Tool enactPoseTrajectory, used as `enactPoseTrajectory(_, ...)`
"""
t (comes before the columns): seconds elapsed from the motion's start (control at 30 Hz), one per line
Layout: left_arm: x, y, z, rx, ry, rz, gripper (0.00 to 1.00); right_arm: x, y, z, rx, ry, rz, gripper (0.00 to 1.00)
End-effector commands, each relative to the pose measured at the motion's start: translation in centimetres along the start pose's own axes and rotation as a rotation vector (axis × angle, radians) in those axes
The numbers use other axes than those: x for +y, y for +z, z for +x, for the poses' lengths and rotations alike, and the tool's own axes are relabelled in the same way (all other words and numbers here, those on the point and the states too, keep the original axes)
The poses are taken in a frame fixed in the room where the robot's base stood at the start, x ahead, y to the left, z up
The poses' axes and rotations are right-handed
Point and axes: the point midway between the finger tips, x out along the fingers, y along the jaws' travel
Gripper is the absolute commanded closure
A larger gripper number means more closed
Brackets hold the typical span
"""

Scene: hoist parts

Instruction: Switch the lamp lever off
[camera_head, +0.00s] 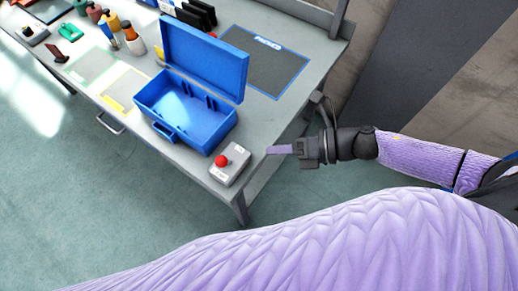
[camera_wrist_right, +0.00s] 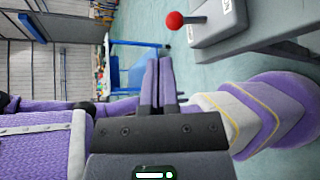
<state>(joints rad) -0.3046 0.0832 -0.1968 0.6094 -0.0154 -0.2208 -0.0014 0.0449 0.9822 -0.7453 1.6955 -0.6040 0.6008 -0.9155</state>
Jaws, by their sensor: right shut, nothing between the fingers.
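The lamp lever is a red ball knob (camera_head: 221,161) on a small grey box (camera_head: 231,166) at the front right corner of the workbench. In the right wrist view the red knob (camera_wrist_right: 175,20) sits on a short stem that sticks out from the box (camera_wrist_right: 215,22). My right gripper (camera_head: 268,150) is shut and empty. Its purple fingers point left, just right of the box and apart from it. In the wrist view the shut fingertips (camera_wrist_right: 158,62) are below and left of the knob, not touching it. My left gripper is not in view.
An open blue case (camera_head: 187,110) stands on the workbench (camera_head: 262,112) behind the box. A blue-edged dark mat (camera_head: 264,62) lies behind it. Bottles (camera_head: 134,40) and small parts stand at the back left. My purple arm covers the bottom of the head view.

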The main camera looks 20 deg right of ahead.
Motion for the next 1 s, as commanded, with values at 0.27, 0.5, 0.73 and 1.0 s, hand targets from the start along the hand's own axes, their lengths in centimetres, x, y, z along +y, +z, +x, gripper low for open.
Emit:
enactPoseTrajectory(0.27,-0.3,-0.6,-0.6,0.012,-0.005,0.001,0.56,0.5,-0.1,-4.5,0.002,-0.003,0.001,1.00)
enactPoseTrajectory(0.5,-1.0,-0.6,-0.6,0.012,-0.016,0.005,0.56,0.6,-0.1,-5.1,0.001,0.001,-0.001,1.00)
enactPoseTrajectory(0.73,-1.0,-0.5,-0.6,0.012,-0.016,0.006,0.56,0.6,-0.1,-5.0,0.001,0.000,-0.001,1.00)
enactPoseTrajectory(1.0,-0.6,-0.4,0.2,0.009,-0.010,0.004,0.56,-8.5,0.8,-4.8,-0.359,-0.180,0.483,1.00)
